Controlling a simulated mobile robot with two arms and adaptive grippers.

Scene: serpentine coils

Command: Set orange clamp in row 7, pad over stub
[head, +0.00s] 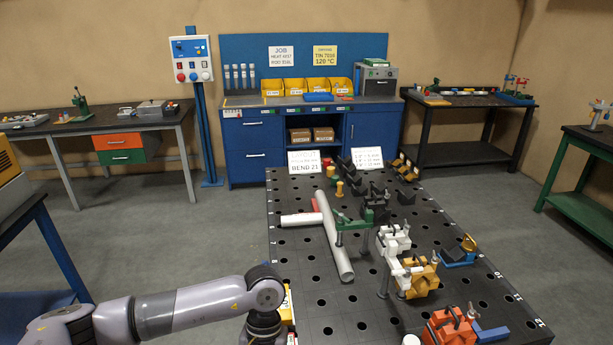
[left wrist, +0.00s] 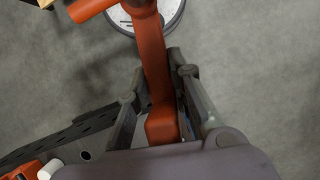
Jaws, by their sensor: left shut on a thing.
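My left gripper (left wrist: 155,110) is shut on the orange clamp (left wrist: 152,60), gripping its long bar; a crosspiece sticks out at the upper left of the left wrist view. The clamp is held over the floor, beside the edge of the black perforated table (left wrist: 88,130). In the head view my left arm enters from the bottom left, and its fingers and the held clamp are out of sight. A long white pipe (head: 337,245) lies on the table, with a short white stub (head: 299,220) to its left. Row numbers are too small to read. My right gripper is not in view.
A green clamp (head: 352,224) stands at the long pipe. White (head: 392,240) and yellow (head: 420,278) clamping units stand to its right. An orange-red unit (head: 450,327) is at the near right. Dark V-blocks (head: 374,190) crowd the far end. The table's near left is mostly clear.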

